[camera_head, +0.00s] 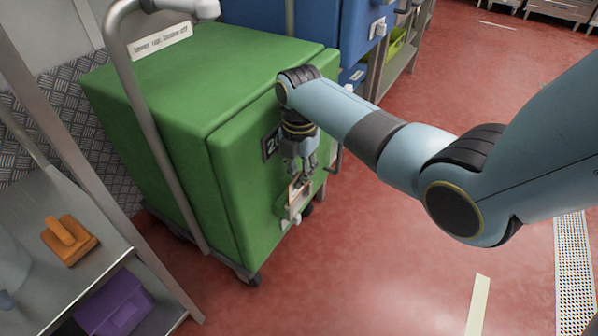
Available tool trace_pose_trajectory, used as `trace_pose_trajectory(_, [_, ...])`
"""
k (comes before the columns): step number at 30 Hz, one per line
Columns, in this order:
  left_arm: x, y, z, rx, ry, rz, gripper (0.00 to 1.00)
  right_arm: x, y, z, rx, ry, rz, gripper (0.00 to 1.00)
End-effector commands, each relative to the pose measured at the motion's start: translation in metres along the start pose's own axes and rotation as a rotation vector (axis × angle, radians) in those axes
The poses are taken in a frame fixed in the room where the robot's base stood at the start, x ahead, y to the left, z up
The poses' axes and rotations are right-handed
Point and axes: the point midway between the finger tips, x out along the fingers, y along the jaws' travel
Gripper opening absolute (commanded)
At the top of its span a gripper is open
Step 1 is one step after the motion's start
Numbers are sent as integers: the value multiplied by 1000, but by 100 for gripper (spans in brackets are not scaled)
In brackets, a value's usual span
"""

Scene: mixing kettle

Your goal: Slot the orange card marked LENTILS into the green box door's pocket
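The green box (222,200) stands on a wheeled base, its door facing right. A pale pocket (296,208) is on the lower part of the door. My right gripper (302,177) points down in front of the door, fingertips at the card's upper part. Whether the fingers are closed on it is unclear. My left gripper is not in view.
A dark number plate (271,143) is on the door, behind my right gripper. A metal shelf at the lower left holds an orange scrubber-like block (69,240) and a purple bin (115,303). A blue box (355,30) stands behind. The red floor to the right is clear.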

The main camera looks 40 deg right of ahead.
Motion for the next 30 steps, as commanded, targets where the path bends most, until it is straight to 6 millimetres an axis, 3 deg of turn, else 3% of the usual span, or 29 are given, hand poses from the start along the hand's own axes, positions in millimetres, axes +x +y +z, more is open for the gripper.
trace_pose_trajectory(30, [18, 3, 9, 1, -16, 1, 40, 36, 0, 0, 0, 0, -1, 0])
